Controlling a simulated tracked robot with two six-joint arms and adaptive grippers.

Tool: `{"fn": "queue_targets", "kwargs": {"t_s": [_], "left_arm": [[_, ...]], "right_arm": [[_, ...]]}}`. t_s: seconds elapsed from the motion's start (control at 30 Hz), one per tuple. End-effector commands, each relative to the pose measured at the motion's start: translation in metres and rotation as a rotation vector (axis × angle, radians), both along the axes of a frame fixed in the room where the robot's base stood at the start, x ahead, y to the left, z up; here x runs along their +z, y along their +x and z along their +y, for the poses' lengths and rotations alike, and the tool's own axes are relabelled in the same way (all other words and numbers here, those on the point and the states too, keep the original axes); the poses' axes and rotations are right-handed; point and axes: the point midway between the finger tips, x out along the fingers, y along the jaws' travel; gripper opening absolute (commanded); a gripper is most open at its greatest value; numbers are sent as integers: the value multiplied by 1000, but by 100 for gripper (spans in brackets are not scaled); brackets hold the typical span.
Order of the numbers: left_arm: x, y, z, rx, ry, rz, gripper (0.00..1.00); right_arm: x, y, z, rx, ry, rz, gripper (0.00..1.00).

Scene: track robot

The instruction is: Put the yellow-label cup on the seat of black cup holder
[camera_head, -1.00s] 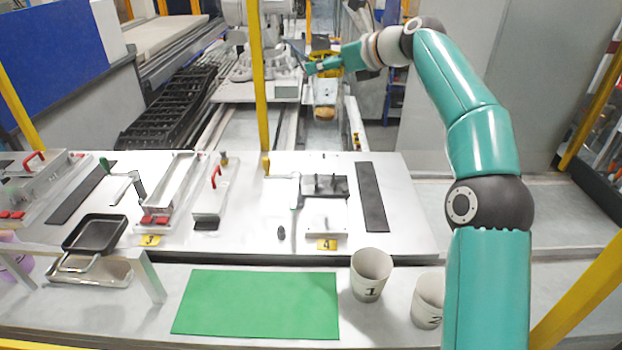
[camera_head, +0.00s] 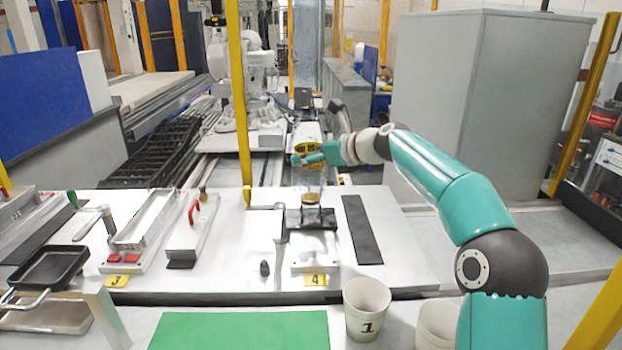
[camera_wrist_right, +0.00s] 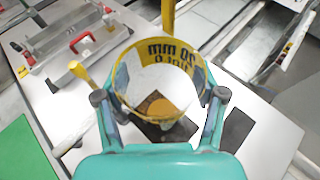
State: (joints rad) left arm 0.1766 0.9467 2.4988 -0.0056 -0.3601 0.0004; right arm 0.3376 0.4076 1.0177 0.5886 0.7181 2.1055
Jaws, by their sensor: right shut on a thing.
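The yellow-label cup (camera_head: 312,180) is clear, with a yellow band near its rim and something brown at its bottom. My right gripper (camera_head: 309,154) is shut on it near the yellow band and holds it upright. The black cup holder (camera_head: 322,222) is on the table behind the yellow 4 tag. In the head view the cup's bottom overlaps the holder's back edge; whether they touch I cannot tell. In the right wrist view, the gripper's fingers (camera_wrist_right: 161,100) clasp the cup (camera_wrist_right: 188,58), and part of the dark holder shows beneath. My left gripper is out of view.
A black strip (camera_head: 361,230) lies right of the holder. A crank handle (camera_head: 281,225) stands to its left. A white cup marked 1 (camera_head: 366,309) and another white cup (camera_head: 436,325) stand in front, beside a green mat (camera_head: 240,331). A yellow post (camera_head: 240,100) rises behind.

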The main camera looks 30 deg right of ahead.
Motion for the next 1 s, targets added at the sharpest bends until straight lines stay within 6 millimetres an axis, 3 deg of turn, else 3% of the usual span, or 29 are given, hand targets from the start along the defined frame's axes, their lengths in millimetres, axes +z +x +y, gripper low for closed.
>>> {"fn": "queue_targets", "kwargs": {"t_s": [0.27,0.67,0.7,0.83,1.0], "left_arm": [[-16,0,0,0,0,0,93],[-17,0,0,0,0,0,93],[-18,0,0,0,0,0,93],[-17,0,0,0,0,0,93],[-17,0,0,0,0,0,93]], "right_arm": [[-38,0,0,0,0,2,16],[-43,0,0,0,0,1,16],[-44,0,0,1,0,1,72],[-43,0,0,1,0,1,93],[-43,0,0,1,0,1,95]]}}
